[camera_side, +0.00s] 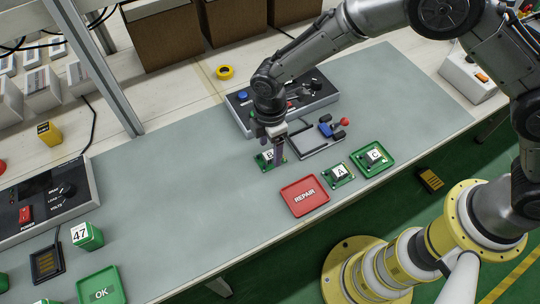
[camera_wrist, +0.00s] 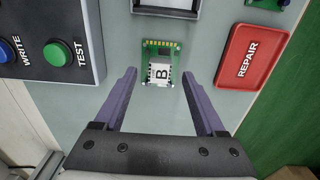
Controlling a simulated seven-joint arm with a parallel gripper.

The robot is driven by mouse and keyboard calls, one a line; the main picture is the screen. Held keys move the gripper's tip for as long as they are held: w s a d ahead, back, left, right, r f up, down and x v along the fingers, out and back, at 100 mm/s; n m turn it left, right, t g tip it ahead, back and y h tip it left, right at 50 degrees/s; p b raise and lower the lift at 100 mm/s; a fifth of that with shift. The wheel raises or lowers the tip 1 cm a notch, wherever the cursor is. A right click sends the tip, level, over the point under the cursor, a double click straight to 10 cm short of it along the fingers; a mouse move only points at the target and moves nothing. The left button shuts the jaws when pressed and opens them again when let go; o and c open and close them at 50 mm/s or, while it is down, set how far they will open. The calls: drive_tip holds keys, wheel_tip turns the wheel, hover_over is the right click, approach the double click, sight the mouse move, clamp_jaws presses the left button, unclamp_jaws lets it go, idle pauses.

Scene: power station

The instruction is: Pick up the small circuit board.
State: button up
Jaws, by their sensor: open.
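A small green circuit board (camera_wrist: 161,58) with a white chip marked B lies on the grey work surface. It also shows in the side view (camera_side: 260,161), partly hidden by my gripper. My gripper (camera_side: 274,164) is over this board, pointing down. In the wrist view my gripper (camera_wrist: 159,75) is open, with its purple fingers apart on either side of the chip end and nothing held. Whether the fingertips reach the surface is hard to tell. Two similar green boards, marked A (camera_side: 340,174) and C (camera_side: 374,156), lie to the right.
A green OK tray (camera_side: 101,287) is at the left front. The mat's middle left is clear.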

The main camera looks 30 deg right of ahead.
wheel_tip(320, 180, down, 2)
drive_tip(key=shift+f, duration=0.1)
clamp_jaws()
idle(0.4)
